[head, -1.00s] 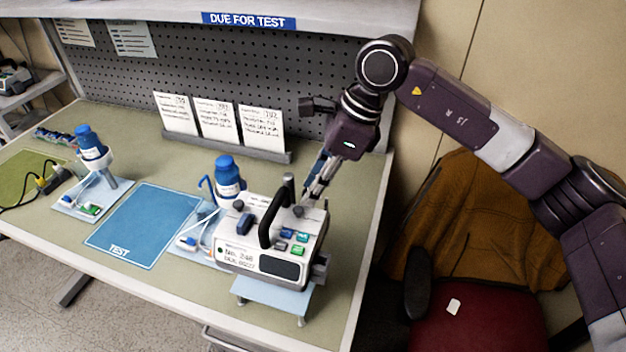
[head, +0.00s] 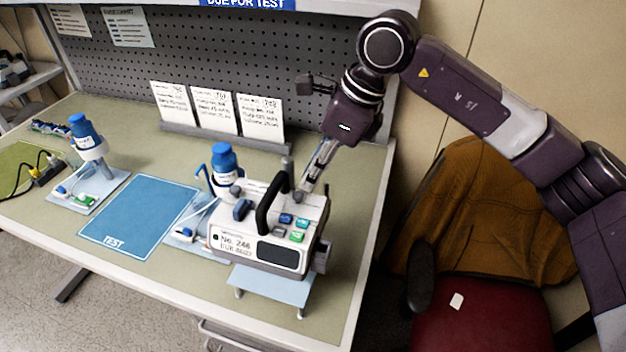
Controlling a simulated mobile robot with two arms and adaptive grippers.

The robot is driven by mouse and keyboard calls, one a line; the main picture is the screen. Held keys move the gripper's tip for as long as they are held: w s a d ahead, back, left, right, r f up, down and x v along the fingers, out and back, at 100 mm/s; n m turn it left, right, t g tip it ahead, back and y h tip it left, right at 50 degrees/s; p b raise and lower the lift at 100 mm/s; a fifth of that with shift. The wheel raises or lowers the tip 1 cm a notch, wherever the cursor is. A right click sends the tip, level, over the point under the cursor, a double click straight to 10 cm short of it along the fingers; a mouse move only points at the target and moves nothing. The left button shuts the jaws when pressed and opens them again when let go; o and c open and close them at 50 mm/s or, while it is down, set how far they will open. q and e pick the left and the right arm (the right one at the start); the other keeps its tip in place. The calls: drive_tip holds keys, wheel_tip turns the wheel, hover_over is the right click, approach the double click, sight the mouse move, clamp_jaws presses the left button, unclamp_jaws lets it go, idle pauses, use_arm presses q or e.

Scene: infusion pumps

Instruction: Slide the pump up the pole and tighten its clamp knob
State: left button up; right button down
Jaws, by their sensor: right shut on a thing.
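The pump (head: 268,230) is a white box labelled No. 246 with a black carry handle (head: 273,203) and coloured buttons on top. It sits over a light-blue stand plate (head: 272,282) near the bench's front right. A short pole (head: 290,166) rises behind it. My right gripper (head: 306,188) reaches down at the pump's back right, its fingers shut on a dark knob (head: 300,197) by the pole. The gripper body partly hides the exact contact. My left gripper is not in view.
A blue TEST mat (head: 140,215) lies left of the pump. Cards (head: 213,110) lean at the pegboard. A chair (head: 470,230) stands right of the bench.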

drive_tip(key=shift+r+m, duration=0.1)
drive_tip(key=shift+m, duration=0.2)
drive_tip(key=c, duration=2)
unclamp_jaws()
drive_tip(key=shift+c, duration=0.2)
drive_tip(key=v, duration=1.2)
drive_tip(key=shift+s+d, duration=0.1)
drive_tip(key=shift+s, duration=0.05)
